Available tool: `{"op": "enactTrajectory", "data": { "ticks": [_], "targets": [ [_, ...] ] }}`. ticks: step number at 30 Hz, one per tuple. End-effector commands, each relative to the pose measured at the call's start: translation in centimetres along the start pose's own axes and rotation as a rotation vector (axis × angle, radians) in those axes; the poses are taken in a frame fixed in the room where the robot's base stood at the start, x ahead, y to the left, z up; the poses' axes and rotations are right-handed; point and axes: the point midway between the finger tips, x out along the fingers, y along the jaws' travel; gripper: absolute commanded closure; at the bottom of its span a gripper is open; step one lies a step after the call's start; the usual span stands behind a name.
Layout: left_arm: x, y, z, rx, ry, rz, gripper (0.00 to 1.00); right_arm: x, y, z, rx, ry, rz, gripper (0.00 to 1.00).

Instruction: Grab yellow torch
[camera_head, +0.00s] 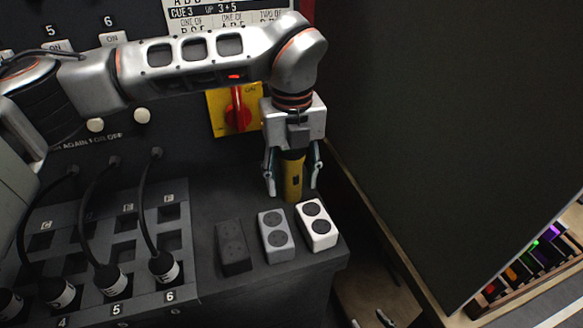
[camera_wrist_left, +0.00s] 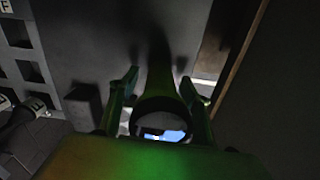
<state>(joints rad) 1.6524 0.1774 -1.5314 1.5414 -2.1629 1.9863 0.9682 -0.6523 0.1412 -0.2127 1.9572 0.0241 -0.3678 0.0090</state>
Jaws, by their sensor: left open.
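The yellow torch (camera_head: 293,180) stands about upright on the dark console ledge, behind the white socket block. My left gripper (camera_head: 293,188) points down over it, with one open finger on each side of its body. The gripper's palm hides the torch's top in the head view. In the left wrist view, the torch's round dark rim and pale blue end (camera_wrist_left: 163,134) show between the two spread fingers of the left gripper (camera_wrist_left: 158,84). I cannot tell whether either finger touches the torch. My right gripper is not in view.
White (camera_head: 318,224), grey (camera_head: 276,236) and dark (camera_head: 233,246) socket blocks stand in front of the torch. A red rotary switch on a yellow plate (camera_head: 222,112) is behind my wrist. Cabled plugs (camera_head: 164,266) are at left; a large dark panel (camera_head: 440,130) is at right.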

Motion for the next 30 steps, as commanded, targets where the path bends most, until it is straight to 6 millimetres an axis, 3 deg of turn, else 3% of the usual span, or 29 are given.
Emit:
{"op": "enactTrajectory", "data": {
  "ticks": [4,12,17,18,30],
  "targets": [
    [1.39,0.0,0.0,-0.001,0.001,-0.001,0.52,-0.03,0.12,-0.52,0.0,0.008,0.002,0.6],
    [1.58,0.0,0.05,-0.001,-0.001,-0.001,0.55,0.0,0.2,-0.83,-0.001,0.013,0.003,0.6],
    [1.57,0.0,0.04,-0.001,-0.001,-0.001,0.97,0.01,0.19,-0.8,0.0,0.013,0.003,0.6],
    [1.57,0.0,0.04,-0.001,0.0,-0.001,1.0,0.02,0.19,-0.77,0.0,0.012,0.003,0.6],
    [1.05,-0.03,0.07,-0.001,-0.001,-0.002,1.0,0.09,0.09,-0.4,0.001,0.006,0.002,0.6]
  ]
}}
